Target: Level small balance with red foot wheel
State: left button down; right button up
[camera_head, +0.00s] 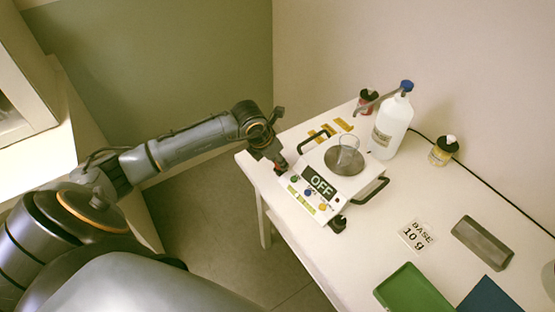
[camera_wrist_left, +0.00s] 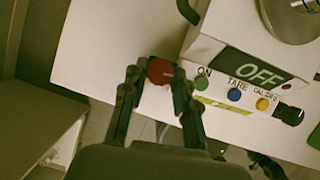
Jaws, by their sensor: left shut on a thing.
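The small white balance (camera_head: 345,190) stands on the white table, its display (camera_head: 320,183) reading OFF. A glass beaker (camera_head: 348,150) is on its round pan. The red foot wheel (camera_wrist_left: 160,71) is at the balance's front left corner in the left wrist view. My left gripper (camera_head: 281,169) is at that corner, its fingers on both sides of the red wheel and shut on it; in the head view the gripper mostly hides the wheel. A black foot wheel (camera_head: 338,224) is at the front right corner, also in the left wrist view (camera_wrist_left: 290,115).
Green, blue and yellow buttons sit below the display. A white wash bottle (camera_head: 391,128) and small jars (camera_head: 443,151) stand behind. A card reading "BASE 10 g" (camera_head: 417,235), a grey tray (camera_head: 482,243) and a green tray (camera_head: 412,291) lie to the right. The table edge is close to my gripper.

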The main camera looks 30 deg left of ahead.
pick_arm(q)
jog(key=n, duration=0.1)
jog(key=n+y+b, duration=0.1)
jog(key=n, duration=0.1)
jog(key=n+b, duration=0.1)
jog(key=shift+d+f+n+y, duration=0.1)
jog(key=shift+d+n+y, duration=0.2)
jog(key=shift+y, duration=0.1)
jog(key=n+b, duration=0.1)
jog(key=n, duration=0.1)
jog(key=n+y, duration=0.1)
jog(key=n, duration=0.1)
jog(key=shift+w+d+n+y+b, duration=0.1)
jog(key=shift+n+y+b, duration=0.2)
jog(key=shift+b, duration=0.05)
jog(key=n, duration=0.2)
jog(key=n+g+y+b, duration=0.1)
jog(key=n, duration=0.1)
jog(key=shift+w+d+g, duration=0.1)
jog(key=shift+d+g, duration=0.05)
jog(key=shift+g, duration=0.15)
jog(key=n+g, duration=0.1)
jog(key=n, duration=0.2)
jog(key=shift+w+y+b, duration=0.1)
jog(key=shift+y+b, duration=0.25)
jog(key=shift+y, duration=0.05)
jog(key=shift+n, duration=0.5)
jog(key=shift+g, duration=0.3)
jog(key=c, duration=1)
grip_release()
